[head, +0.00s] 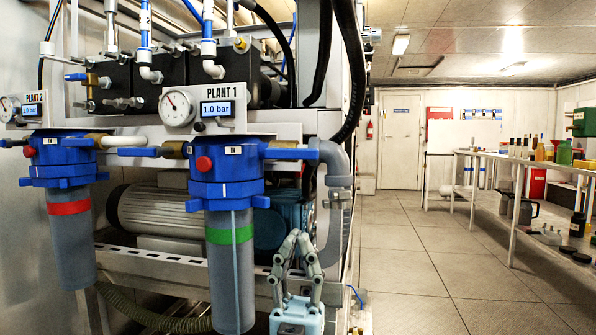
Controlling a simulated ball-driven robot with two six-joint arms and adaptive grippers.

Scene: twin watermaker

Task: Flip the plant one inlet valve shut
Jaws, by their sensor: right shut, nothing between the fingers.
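The plant one filter head (226,170) is blue, with an "IN" label and a red button, above a grey housing with a green band (229,235). A brass valve body with a blue lever (138,152) sits on its left; the lever points left, about level. Another blue lever or bar (290,154) lies level on its right, by the grey elbow pipe (334,160). I cannot tell which is the inlet valve. My right gripper (297,237) is shut and empty, pointing up below the right-hand bar and apart from it. My left gripper is out of view.
The plant two filter (68,208) with a red band stands at left. The plant one gauge panel (200,108) reads 1.0 bar. A motor (155,212) and frame lie behind the filters. The floor (430,250) at right is open, before a bench of bottles.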

